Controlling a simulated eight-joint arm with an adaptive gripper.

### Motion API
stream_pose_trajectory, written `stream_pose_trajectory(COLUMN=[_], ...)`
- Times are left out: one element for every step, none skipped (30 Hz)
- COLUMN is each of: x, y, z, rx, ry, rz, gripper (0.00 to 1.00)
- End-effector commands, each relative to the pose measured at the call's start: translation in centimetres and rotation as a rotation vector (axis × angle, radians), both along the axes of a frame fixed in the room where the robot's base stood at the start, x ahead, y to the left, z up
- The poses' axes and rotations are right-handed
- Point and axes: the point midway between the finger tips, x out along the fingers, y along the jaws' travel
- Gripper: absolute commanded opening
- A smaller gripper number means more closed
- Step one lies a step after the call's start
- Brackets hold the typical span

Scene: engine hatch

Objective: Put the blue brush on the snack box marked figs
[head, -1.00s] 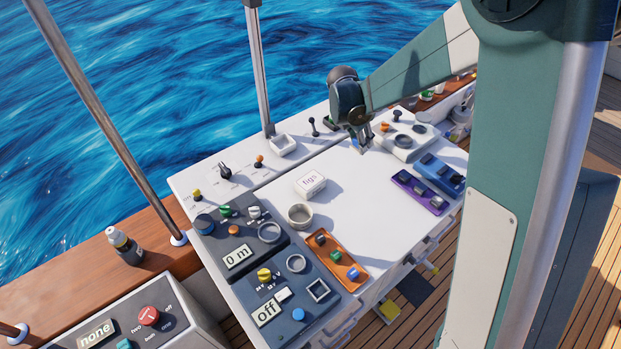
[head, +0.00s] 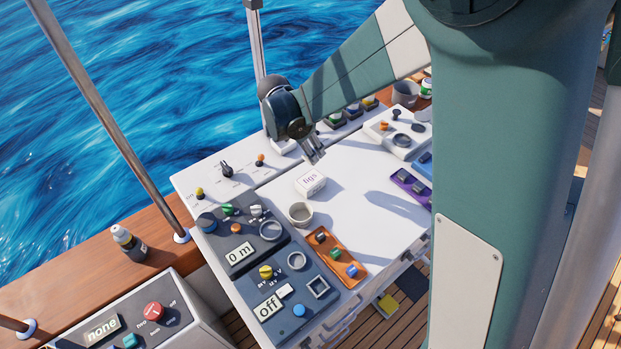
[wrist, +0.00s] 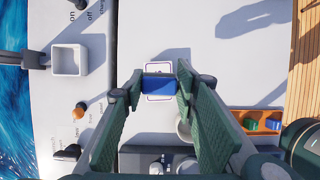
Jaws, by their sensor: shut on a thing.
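The snack box marked figs (head: 310,183) is a small white block with dark lettering, lying on the white worktop. In the wrist view the snack box (wrist: 159,67) shows as a white top with a purple outline, partly hidden behind what I hold. My gripper (head: 316,157) is raised above the worktop, just behind and above the box in the head view. In the wrist view my gripper (wrist: 158,86) is shut on the blue brush (wrist: 158,84), which lines up over the box with its near part covering the label. The brush cannot be made out in the head view.
A grey cup (head: 300,213) stands close in front of the box. An orange tray (head: 336,259) with coloured pieces lies nearer, and a purple tray (head: 411,188) to the right. Control panels (head: 240,238) fill the left. The worktop right of the box is clear.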

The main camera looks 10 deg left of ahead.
Motion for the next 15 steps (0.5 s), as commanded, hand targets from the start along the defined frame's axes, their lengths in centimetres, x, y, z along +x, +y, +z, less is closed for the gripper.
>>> stream_pose_trajectory(x=[-0.03,-0.03,-0.03,-0.02,-0.02,-0.02,-0.02,-0.01,0.00,0.00,0.01,0.02,0.03,0.03,0.03], y=[0.02,0.02,0.02,0.02,0.02,0.02,0.02,0.02,0.01,0.02,0.02,0.02,0.04,0.04,0.04], z=[0.01,0.01,0.01,0.00,0.00,0.00,0.00,-0.01,-0.03,-0.07,-0.13,-0.28,-0.43,-0.62,-0.93], rx=[0.000,0.000,0.000,0.000,0.000,0.000,0.000,0.000,0.000,0.000,0.000,0.000,0.000,0.000,0.000], ry=[0.000,0.000,0.000,0.000,0.000,0.000,0.000,0.000,0.000,0.000,0.000,0.000,0.000,0.000,0.000], rz=[0.000,0.000,0.000,0.000,0.000,0.000,0.000,0.000,0.000,0.000,0.000,0.000,0.000,0.000,0.000], gripper=[0.17,0.17,0.17,0.17,0.17,0.17,0.17,0.17,0.17,0.17,0.17,0.17,0.17,0.17,0.17])
